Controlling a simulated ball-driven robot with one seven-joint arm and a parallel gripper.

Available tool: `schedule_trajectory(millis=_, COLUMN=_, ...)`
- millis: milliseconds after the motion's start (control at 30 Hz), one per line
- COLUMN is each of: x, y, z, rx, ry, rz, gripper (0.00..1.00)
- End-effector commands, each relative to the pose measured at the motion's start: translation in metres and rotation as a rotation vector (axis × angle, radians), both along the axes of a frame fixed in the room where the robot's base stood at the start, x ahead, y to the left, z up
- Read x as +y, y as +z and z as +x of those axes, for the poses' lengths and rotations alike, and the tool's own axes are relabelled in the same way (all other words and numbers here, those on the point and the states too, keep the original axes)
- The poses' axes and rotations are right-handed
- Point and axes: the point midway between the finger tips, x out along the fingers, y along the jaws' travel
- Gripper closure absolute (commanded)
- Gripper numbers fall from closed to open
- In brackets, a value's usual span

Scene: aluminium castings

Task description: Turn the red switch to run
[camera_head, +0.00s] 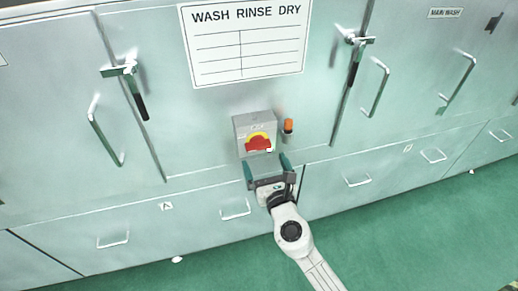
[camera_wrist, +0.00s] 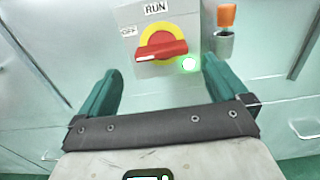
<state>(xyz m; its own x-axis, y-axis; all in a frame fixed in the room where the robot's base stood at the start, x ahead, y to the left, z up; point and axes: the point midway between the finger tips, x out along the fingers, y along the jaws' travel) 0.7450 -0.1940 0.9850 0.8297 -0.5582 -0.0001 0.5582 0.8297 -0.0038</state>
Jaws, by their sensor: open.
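The red switch (camera_head: 258,144) sits on a yellow disc on a grey box (camera_head: 242,126) fixed to the cabinet front. In the wrist view the red switch (camera_wrist: 165,49) lies nearly level, and its white-marked end points left towards the OFF label (camera_wrist: 129,30). The RUN label (camera_wrist: 155,8) is above the disc. My gripper (camera_head: 266,161) is open and empty, just below and in front of the box. In the wrist view my gripper (camera_wrist: 162,67) has one teal finger on each side below the switch, apart from it.
A green light (camera_wrist: 188,64) glows at the box's lower right. An orange-topped fitting (camera_head: 288,126) stands out close to the right of the box. Door latches and bar handles (camera_head: 376,88) project from the cabinet. A WASH RINSE DRY sign (camera_head: 245,45) hangs above.

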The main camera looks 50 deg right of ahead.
Motion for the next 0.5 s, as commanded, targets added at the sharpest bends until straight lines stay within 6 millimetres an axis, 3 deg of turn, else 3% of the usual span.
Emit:
schedule_trajectory(millis=200, x=-0.022, y=0.001, z=0.031, rx=-0.003, ry=-0.003, rz=0.001, gripper=0.00)
schedule_trajectory(millis=500, x=-0.034, y=0.000, z=0.048, rx=-0.002, ry=-0.002, rz=0.003, gripper=0.00)
